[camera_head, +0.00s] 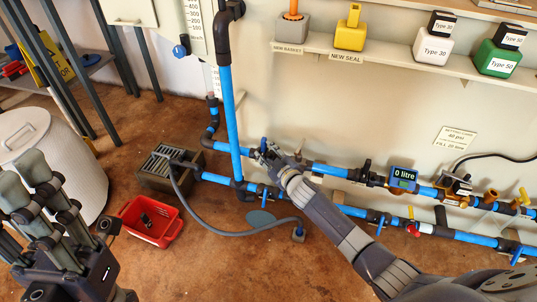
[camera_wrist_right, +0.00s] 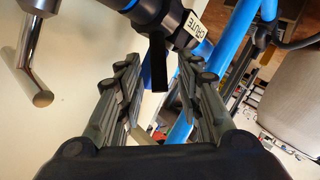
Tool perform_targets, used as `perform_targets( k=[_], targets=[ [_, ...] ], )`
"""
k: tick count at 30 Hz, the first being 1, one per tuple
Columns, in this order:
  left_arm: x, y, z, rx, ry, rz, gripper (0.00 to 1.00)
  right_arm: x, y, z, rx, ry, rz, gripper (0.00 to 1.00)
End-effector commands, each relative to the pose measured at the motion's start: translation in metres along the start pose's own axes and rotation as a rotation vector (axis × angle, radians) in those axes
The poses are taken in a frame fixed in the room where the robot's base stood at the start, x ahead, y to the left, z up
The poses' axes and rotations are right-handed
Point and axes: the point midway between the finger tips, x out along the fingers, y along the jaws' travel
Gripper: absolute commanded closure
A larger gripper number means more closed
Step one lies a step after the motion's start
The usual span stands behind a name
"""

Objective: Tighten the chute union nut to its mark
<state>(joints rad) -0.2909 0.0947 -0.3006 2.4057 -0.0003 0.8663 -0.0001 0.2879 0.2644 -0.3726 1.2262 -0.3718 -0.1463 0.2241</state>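In the right wrist view, a black fitting (camera_wrist_right: 172,20) on a blue pipe carries a white label (camera_wrist_right: 194,25) that reads CHUTE. It looks like the chute union nut. A black tab (camera_wrist_right: 158,62) sticks out from it toward my right gripper (camera_wrist_right: 155,85). The gripper's fingers are apart, one on each side of the tab, with no clear contact. In the head view my right gripper (camera_head: 266,152) is at the wall piping and hides most of the fitting. No tightening mark can be made out. My left gripper (camera_head: 35,175) is open and empty at the far left.
A grated box (camera_head: 160,180) with a grey hose and a red basket (camera_head: 150,222) are on the floor. A blue upright pipe (camera_head: 230,110) stands left of my right gripper. A 0 litre meter (camera_head: 403,176) and valves are to the right. A shelf (camera_head: 390,58) runs above.

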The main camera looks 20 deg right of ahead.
Motion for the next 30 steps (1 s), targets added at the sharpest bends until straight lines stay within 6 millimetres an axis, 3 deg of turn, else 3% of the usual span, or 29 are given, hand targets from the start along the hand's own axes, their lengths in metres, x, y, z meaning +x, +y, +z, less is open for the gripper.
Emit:
perform_targets(
  k=[11, 30],
  targets=[
    [0.001, 0.000, 0.000, 0.001, 0.001, 0.000, 0.67, -0.015, 0.000, 0.002, -0.001, -0.002, 0.000, 0.67],
    [0.000, 0.000, 0.000, 0.000, 0.001, 0.000, 0.67, -0.107, -0.001, 0.001, 0.000, -0.001, -0.001, 0.67]
  ],
)
